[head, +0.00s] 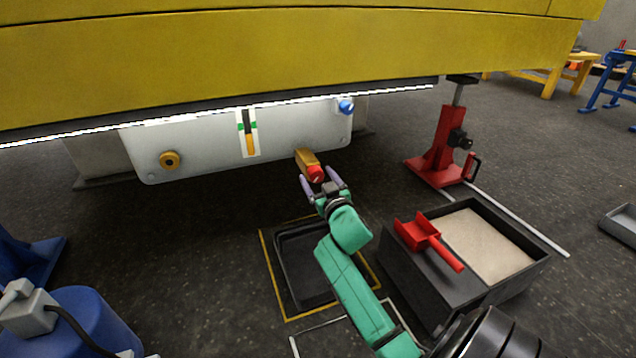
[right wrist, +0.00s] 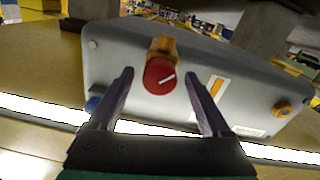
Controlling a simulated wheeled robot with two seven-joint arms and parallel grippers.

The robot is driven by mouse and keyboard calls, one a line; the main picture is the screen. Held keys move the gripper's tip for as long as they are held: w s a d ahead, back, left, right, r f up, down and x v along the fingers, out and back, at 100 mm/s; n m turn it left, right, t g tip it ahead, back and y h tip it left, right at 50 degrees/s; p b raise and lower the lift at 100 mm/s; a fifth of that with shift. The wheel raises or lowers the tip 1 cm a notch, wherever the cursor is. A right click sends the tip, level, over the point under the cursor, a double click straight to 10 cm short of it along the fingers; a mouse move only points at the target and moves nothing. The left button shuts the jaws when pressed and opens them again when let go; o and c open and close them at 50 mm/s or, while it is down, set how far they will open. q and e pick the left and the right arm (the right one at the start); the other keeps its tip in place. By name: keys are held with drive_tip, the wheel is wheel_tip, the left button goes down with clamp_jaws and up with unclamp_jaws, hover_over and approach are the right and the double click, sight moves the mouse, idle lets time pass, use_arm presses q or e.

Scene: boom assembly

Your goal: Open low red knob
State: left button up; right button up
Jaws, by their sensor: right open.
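The low red knob (head: 315,173) sits on the end of a yellow-orange valve body (head: 306,158) at the lower right of the grey panel (head: 205,150). My right gripper (head: 322,183) is open just in front of the knob. In the right wrist view its two fingers (right wrist: 158,90) stand either side of the knob, with visible gaps; I cannot tell whether the tips reach past its face. My left gripper is not in view.
The yellow boom (head: 250,55) hangs over the panel. A blue knob (head: 346,106), an orange knob (head: 169,160) and a gauge strip (head: 249,133) are on the panel. A black tray (head: 284,282) lies below; a sand box (head: 425,285) with a red scoop (head: 420,232) and a red jack (head: 437,160) stand right.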

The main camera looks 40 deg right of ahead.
clamp_jaws()
